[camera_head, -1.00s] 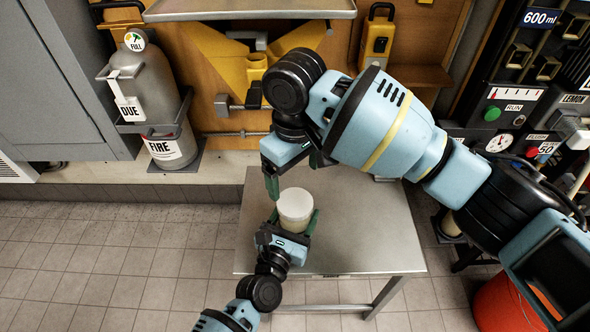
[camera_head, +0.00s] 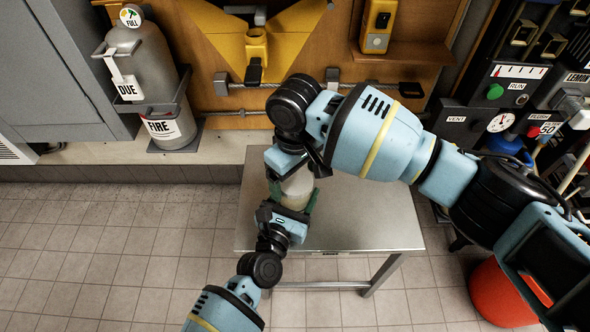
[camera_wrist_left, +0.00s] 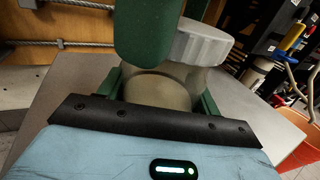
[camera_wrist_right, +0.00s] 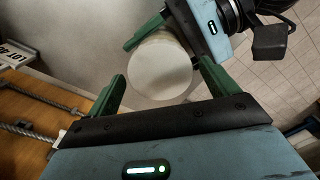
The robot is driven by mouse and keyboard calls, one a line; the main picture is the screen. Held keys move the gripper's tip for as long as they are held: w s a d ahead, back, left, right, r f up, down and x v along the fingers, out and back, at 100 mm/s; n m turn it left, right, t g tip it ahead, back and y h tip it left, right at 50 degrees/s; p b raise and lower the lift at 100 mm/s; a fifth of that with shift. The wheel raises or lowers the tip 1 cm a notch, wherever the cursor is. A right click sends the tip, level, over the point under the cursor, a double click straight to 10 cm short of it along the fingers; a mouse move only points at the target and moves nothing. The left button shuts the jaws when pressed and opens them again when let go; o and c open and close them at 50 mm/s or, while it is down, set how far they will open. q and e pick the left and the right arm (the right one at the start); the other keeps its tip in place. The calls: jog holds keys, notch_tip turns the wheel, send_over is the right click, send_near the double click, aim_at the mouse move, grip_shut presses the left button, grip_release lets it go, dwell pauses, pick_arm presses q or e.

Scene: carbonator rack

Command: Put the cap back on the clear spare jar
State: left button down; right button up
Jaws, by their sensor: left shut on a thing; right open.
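The clear spare jar (camera_wrist_left: 165,88) stands between the fingers of my left gripper (camera_head: 290,205), which is shut on its body above the metal table. A white ribbed cap (camera_wrist_left: 200,42) sits on top of the jar in the left wrist view; its round top (camera_wrist_right: 160,68) faces the right wrist camera. I cannot tell whether it is screwed tight. My right gripper (camera_wrist_right: 163,82) is open, with its green fingers on either side of the cap. One of its fingers hides part of the cap in the left wrist view. In the head view my right gripper partly covers the cap.
The metal table (camera_head: 375,220) is bare to the right of the jar. A grey gas cylinder (camera_head: 145,75) stands at back left. A yellow bracket (camera_head: 256,45) is on the wooden wall. A control panel (camera_head: 505,95) and red bucket (camera_head: 497,295) are at right.

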jog(key=c, duration=1)
jog(key=o, duration=1.2)
jog(key=shift+c, duration=0.2)
notch_tip(320, 180, up, 12)
pick_arm(q)
jog(key=shift+c, duration=1.2)
grip_release()
